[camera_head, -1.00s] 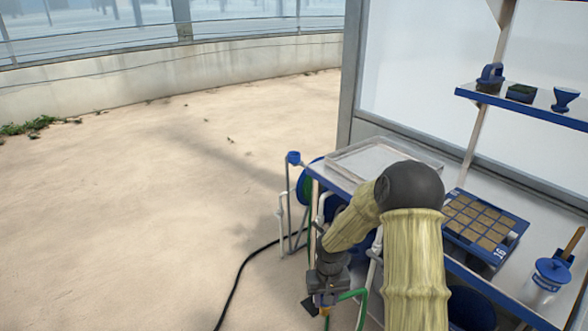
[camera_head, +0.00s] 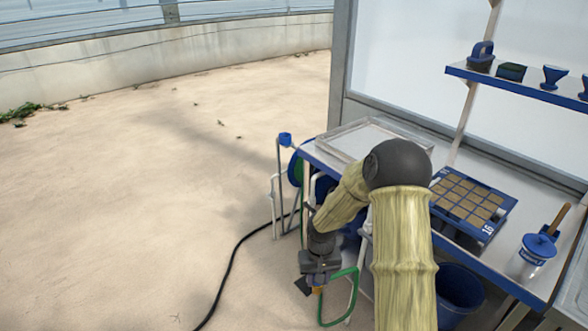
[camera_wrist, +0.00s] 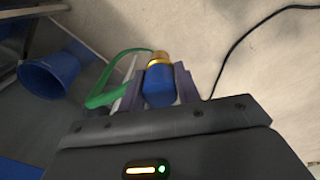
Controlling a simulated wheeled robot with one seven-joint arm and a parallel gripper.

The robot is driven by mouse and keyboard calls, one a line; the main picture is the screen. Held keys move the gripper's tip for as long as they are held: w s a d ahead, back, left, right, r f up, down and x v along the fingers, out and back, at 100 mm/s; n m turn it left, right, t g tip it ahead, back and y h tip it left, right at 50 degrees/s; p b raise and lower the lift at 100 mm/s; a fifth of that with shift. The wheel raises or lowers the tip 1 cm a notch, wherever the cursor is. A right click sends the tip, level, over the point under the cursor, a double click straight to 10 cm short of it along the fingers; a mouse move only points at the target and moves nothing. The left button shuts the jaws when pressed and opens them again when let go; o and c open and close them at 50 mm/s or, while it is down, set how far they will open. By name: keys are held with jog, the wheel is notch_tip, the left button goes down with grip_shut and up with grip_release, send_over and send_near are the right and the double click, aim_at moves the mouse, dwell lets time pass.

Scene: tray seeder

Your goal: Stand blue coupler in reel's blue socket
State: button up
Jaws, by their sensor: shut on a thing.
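The blue coupler (camera_wrist: 159,86) shows between my fingers in the wrist view, with a brass collar at its far end and a green hose running from it. My gripper (camera_wrist: 160,84) is shut on it. In the head view my gripper (camera_head: 318,284) hangs low beside the bench, and the coupler is mostly hidden there. The reel (camera_head: 296,170) stands at the bench's left end, blue with green hose, partly hidden by its frame. A small blue cup-like piece (camera_head: 285,139), which looks like the socket, tops a post there, above and left of my gripper.
The bench (camera_head: 487,262) holds a clear tray (camera_head: 345,135), a blue seed tray (camera_head: 447,215) and a blue-lidded pot (camera_head: 534,258). A blue bucket (camera_head: 459,297) stands below. A black hose (camera_head: 237,255) crosses the open floor at left.

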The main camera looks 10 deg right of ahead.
jog(key=s+f+p, duration=0.6)
jog(key=f+p, duration=0.4)
jog(key=f, duration=0.3)
jog(key=shift+s+f, duration=0.2)
jog(key=shift+f, duration=0.2)
jog(key=shift+w, duration=0.15)
